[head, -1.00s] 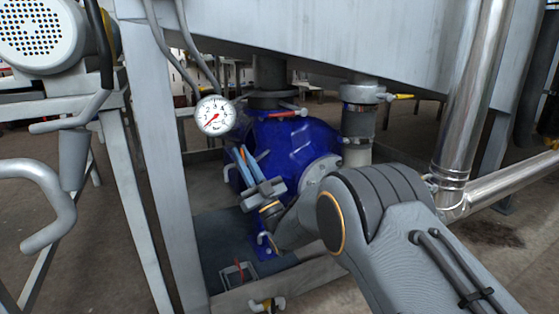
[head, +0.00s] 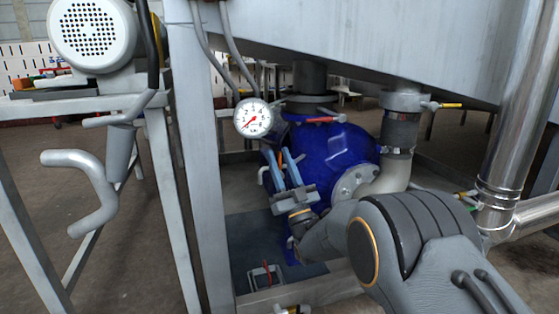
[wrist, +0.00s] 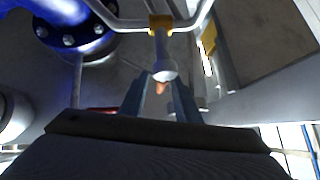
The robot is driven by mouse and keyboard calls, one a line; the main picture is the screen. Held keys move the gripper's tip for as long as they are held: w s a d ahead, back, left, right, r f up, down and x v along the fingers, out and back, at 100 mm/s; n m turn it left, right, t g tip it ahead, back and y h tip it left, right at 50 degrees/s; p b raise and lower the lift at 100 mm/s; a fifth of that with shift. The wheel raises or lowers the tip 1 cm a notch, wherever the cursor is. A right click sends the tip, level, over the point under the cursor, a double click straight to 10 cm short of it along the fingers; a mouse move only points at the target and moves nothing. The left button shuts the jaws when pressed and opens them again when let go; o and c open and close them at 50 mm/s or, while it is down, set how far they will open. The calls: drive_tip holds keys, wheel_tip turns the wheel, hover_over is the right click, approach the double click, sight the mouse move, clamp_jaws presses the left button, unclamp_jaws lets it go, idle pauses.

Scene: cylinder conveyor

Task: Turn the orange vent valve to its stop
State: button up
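My gripper (head: 282,152) has two blue-grey fingers, spread apart, in front of the blue vessel and just below the pressure gauge. In the wrist view the fingers (wrist: 162,82) reach up from a dark palm with a gap between them. A small orange piece (wrist: 161,88), likely the vent valve's handle, shows in that gap, below a pale round pipe end (wrist: 165,72). In the head view a bit of orange (head: 280,158) shows between the fingers. I cannot tell whether either finger touches it. The rest of the valve is mostly hidden.
A white gauge (head: 253,118) hangs beside a grey post (head: 202,160). The blue vessel (head: 335,152) stands behind my gripper. Other valves have a red handle (head: 326,119) and a yellow handle (head: 450,105). A grey frame and motor (head: 95,35) are at left.

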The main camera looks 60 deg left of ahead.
drive_tip(key=shift+t, duration=0.3)
drive_tip(key=p+v, duration=0.3)
drive_tip(key=v, duration=0.4)
drive_tip(key=shift+d+f, duration=0.3)
